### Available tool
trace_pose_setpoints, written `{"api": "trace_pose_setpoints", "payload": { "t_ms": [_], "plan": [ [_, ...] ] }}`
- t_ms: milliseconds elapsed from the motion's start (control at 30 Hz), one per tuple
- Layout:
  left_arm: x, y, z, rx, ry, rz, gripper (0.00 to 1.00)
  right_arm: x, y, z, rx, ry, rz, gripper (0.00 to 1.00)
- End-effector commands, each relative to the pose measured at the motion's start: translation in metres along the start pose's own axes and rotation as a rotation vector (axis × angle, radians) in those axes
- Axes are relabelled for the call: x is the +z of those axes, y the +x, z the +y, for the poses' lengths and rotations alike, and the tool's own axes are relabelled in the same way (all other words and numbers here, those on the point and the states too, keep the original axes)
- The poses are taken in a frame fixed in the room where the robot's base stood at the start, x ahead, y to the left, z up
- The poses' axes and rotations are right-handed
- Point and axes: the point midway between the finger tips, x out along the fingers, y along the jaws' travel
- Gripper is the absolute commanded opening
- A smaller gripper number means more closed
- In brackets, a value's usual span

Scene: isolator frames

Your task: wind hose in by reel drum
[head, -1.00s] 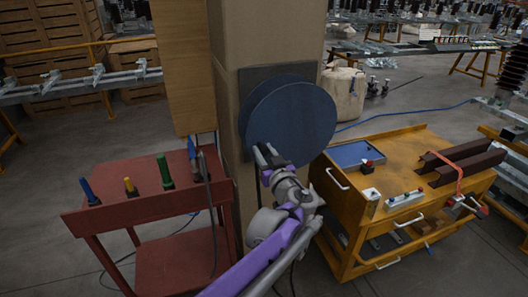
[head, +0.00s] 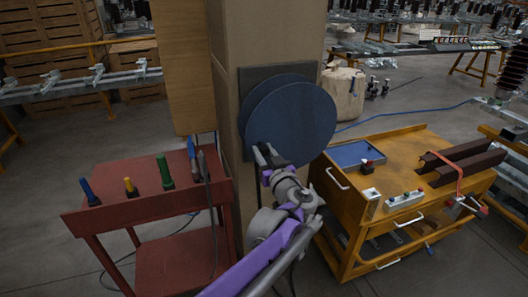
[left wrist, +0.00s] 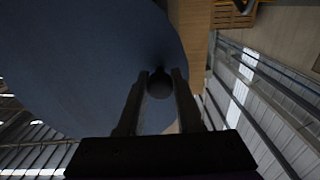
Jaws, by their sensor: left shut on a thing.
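The reel drum (head: 300,115) is a large blue disc on a dark plate on the side of a tan column. My left gripper (head: 264,156) is at the drum's lower left face. In the left wrist view the drum (left wrist: 80,60) fills the upper left, and the gripper's fingers (left wrist: 160,85) are shut on a dark round knob (left wrist: 159,84) near the drum's edge. A blue hose (head: 410,112) runs from behind the drum's right side across the floor to the right. How much hose is on the drum is hidden. My right gripper is not in view.
A red cart (head: 140,210) with upright coloured-handled tools stands to the left. A yellow cart (head: 400,165) with a blue tray (head: 355,153) and brown beams stands close to the right. A pale sack (head: 343,95) stands behind the drum. Open floor lies beyond the yellow cart.

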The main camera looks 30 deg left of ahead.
Motion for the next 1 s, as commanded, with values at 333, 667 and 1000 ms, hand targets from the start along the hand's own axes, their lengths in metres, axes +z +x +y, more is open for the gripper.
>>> {"api": "trace_pose_setpoints", "payload": {
  "t_ms": [333,667,1000],
  "plan": [
    [-0.006,0.0,-0.001,0.0,0.042,0.0,0.0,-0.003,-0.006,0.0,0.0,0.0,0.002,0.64],
    [-0.034,0.0,-0.002,0.0,0.259,0.001,0.0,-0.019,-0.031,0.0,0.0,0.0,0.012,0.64],
    [-0.069,0.0,0.007,0.0,0.581,0.001,0.0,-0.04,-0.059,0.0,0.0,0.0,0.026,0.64]
  ]
}}
